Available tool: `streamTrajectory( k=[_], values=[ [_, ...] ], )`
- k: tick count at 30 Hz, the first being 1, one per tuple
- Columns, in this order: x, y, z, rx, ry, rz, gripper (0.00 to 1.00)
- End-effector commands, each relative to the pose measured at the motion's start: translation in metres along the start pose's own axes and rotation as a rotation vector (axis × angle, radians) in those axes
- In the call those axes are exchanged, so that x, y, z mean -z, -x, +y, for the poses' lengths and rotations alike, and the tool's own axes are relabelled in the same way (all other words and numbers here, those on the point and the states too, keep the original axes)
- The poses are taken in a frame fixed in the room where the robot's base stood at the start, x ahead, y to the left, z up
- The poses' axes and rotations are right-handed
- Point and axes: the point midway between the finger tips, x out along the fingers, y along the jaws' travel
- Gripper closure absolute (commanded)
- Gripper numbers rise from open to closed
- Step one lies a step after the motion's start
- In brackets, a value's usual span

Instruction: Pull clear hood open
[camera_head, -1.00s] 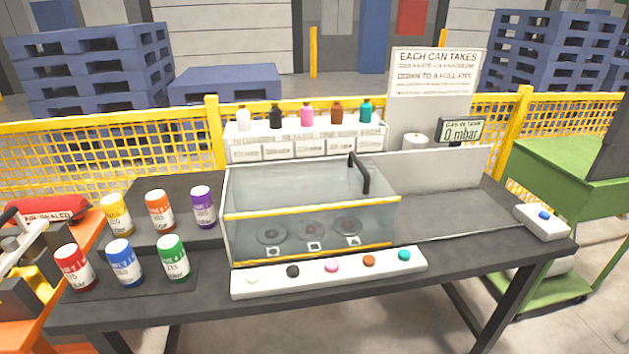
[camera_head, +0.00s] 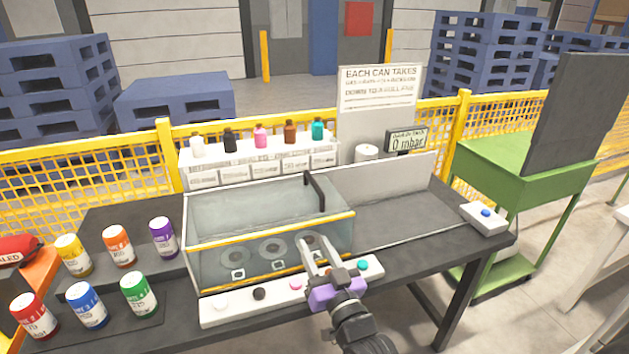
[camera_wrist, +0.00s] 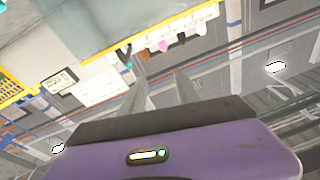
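The clear hood (camera_head: 235,214) is a glassy box with yellow edge strips on the dark table, shut over three round seats marked with shapes. Its black handle (camera_head: 315,190) stands at the top right of the hood. My gripper (camera_head: 317,241) is in front of the hood's lower right part, below the handle and apart from it. Its two pale fingers are spread with nothing between them.
A white strip with coloured buttons (camera_head: 225,311) lies before the hood, partly behind my gripper. Several labelled cans stand left, including a purple one (camera_head: 163,238). A rack of bottles (camera_head: 258,157) stands behind. The tabletop right of the hood (camera_head: 395,216) is clear; a blue-button box (camera_head: 484,218) sits beyond.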

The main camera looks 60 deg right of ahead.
Motion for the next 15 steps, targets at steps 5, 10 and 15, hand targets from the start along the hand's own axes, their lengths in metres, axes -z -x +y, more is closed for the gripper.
streamTrajectory(
  k=[5,10,15],
  values=[
    [0.032,-0.081,0.049,-0.065,0.003,0.031,0.62],
    [0.046,-0.139,0.088,-0.096,0.008,0.011,0.62],
    [0.011,-0.164,0.094,-0.086,-0.013,-0.094,0.62]
  ],
)
